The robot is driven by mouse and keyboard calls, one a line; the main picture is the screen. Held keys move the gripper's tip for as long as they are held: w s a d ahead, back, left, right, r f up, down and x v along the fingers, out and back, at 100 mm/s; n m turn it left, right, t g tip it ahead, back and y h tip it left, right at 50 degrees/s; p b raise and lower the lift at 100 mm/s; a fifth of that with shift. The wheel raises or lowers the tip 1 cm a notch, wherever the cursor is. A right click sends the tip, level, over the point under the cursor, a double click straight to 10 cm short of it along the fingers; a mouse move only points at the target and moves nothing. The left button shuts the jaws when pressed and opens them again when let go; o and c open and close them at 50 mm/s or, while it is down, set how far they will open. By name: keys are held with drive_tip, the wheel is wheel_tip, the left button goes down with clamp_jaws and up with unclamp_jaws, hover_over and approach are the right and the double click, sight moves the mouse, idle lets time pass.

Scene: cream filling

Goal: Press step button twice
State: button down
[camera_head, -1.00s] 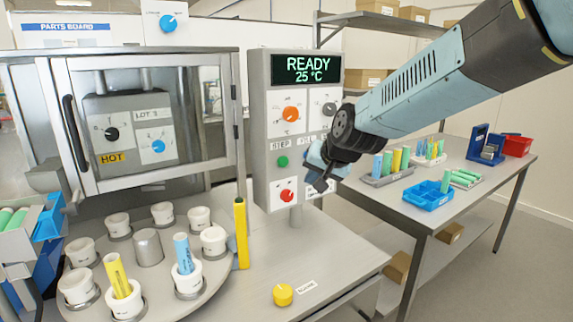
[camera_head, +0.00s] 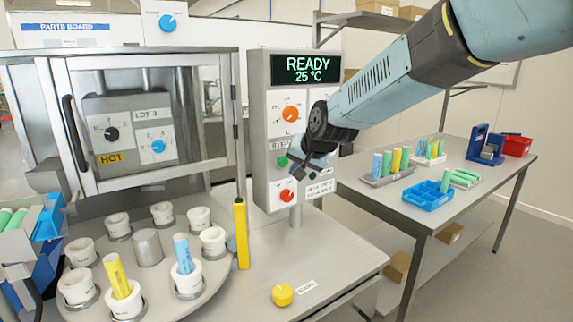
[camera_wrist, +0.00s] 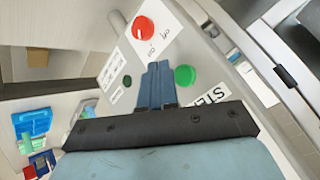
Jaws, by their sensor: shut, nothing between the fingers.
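The green step button (camera_head: 282,161) is on the grey control panel (camera_head: 260,110), under a "STEP" label. In the wrist view the green button (camera_wrist: 185,75) lies just right of my fingertips, with part of the STEP label (camera_wrist: 212,95) beside it. My gripper (camera_head: 293,166) is shut and empty, in front of the panel close to the button's right side. In the wrist view my closed blue fingers (camera_wrist: 159,66) point toward the panel. I cannot tell if they touch it. The display (camera_head: 307,70) reads "READY 25 °C".
A red knob (camera_head: 287,195) is below the button and an orange knob (camera_head: 291,114) above. A dark green round part (camera_wrist: 127,81) shows left of my fingers. A turntable (camera_head: 214,275) with white cups is at left. A yellow post (camera_head: 241,233) stands before the panel.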

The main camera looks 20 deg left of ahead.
drive_tip(key=shift+w+a, duration=0.65)
drive_tip(key=shift+a, duration=0.1)
idle(1.7)
drive_tip(key=shift+w+a+r, duration=0.1)
drive_tip(key=shift+w+a, duration=0.15)
drive_tip(key=shift+a, duration=0.05)
drive_tip(key=shift+w+a, duration=0.35)
drive_tip(key=shift+a, duration=0.05)
idle(1.1)
idle(0.3)
drive_tip(key=shift+s+d, duration=0.6)
drive_tip(key=shift+d, duration=0.1)
drive_tip(key=s+d, duration=0.3)
drive_tip(key=d, duration=0.1)
drive_tip(key=shift+s, duration=0.15)
idle(0.4)
